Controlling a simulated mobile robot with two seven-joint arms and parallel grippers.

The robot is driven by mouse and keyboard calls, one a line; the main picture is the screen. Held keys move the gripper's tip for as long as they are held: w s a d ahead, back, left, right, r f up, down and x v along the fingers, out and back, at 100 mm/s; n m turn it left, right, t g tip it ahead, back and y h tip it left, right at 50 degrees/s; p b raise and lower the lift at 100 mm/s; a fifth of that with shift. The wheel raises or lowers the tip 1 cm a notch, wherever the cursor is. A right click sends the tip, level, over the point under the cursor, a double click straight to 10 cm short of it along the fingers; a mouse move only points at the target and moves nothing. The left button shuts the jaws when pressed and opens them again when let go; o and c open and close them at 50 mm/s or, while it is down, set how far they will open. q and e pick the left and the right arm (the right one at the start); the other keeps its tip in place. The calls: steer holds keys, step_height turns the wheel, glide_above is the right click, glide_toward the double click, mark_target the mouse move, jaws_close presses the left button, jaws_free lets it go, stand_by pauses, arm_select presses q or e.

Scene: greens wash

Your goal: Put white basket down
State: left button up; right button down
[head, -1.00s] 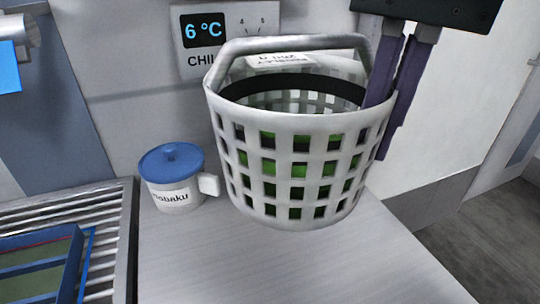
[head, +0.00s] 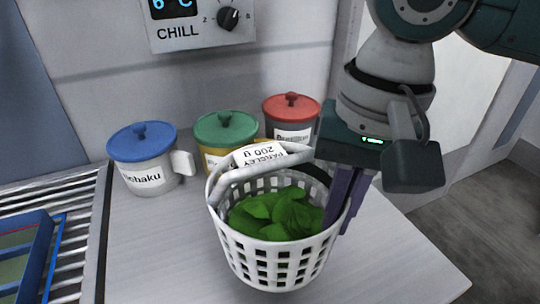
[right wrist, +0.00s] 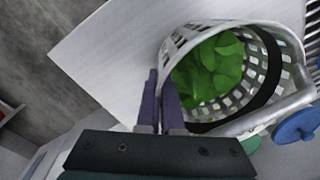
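The white basket (head: 278,262) is a perforated tub with a raised handle and a label reading parsley 200 g. Green leaves (head: 275,212) lie inside it. In the head view it is upright over the pale counter; I cannot tell whether its base touches. My right gripper (head: 341,215) points down at the basket's right side, its purple fingers close together at the rim. In the right wrist view the basket (right wrist: 192,42) is right of the fingers (right wrist: 160,85), with one finger seemingly at the wall, so the gripper appears shut on the rim. My left gripper is not in view.
Blue-lidded (head: 142,158), green-lidded (head: 222,132) and red-lidded (head: 291,112) canisters stand behind the basket. A slatted metal rack (head: 75,240) with a blue tray (head: 25,250) is at the left. The counter (head: 390,270) is clear at front and right.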

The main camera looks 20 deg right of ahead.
step_height(320, 180, down, 4)
steer(key=shift+r+b, duration=0.1)
steer(key=shift+b, duration=0.35)
steer(key=shift+f, duration=0.2)
steer(key=c, duration=1.1)
jaws_free()
